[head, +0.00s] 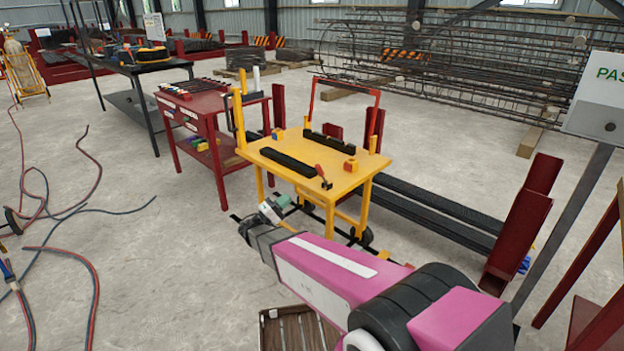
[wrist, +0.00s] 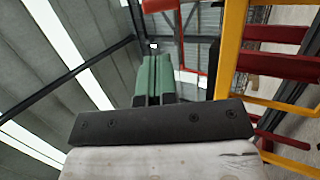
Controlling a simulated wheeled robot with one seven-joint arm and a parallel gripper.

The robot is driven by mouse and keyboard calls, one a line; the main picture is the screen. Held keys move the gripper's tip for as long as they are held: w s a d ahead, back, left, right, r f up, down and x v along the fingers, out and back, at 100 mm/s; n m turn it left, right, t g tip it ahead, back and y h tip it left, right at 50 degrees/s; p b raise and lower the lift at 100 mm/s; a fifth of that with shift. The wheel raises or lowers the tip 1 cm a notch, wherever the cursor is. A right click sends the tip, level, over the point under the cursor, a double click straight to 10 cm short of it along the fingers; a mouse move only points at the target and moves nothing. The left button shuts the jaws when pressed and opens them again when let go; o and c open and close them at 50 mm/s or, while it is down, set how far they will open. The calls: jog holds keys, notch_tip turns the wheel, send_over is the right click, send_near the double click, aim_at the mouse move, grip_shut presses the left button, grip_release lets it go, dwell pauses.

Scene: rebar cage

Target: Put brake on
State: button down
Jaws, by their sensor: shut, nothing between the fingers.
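A yellow cart (head: 310,165) stands in the middle of the head view, with a dark wheel (head: 366,236) low at its right. A small lever with a red knob and a black lower part (head: 324,178) sits at the near edge of its top; I cannot tell whether it is the brake or how it is set. My gripper (head: 284,201) is low at the cart's near left side, beside its legs and below the top. Its green fingers (wrist: 158,75) are together and empty in the wrist view. The yellow frame (wrist: 228,50) shows to their right, apart from them.
Black bars and a small yellow block with a red top (head: 350,164) lie on the cart. A red table (head: 205,100) stands close behind left. Dark rebar bundles (head: 440,210) lie at right. Hoses (head: 90,275) cross the floor at left; floor between is clear.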

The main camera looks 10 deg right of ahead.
aim_at(317, 170)
dwell(0.3)
jog(key=x, duration=1.4)
jog(key=shift+r, duration=0.1)
jog(key=shift+w+d+r+n+g+y, duration=0.25)
jog(key=shift+d+r+y, duration=0.2)
jog(key=shift+y, duration=0.25)
jog(key=shift+w+d+r+n+g+y, duration=0.15)
jog(key=shift+w+d+r+n+y, duration=0.2)
jog(key=shift+y, duration=0.35)
jog(key=w+d+r+n+g+y, duration=0.1)
jog(key=w+d+g+y, duration=0.2)
jog(key=d+y, duration=0.3)
jog(key=shift+w+d+r+y, duration=0.25)
jog(key=shift+w+y, duration=0.05)
jog(key=shift+w, duration=0.6)
jog(key=shift+d, duration=0.1)
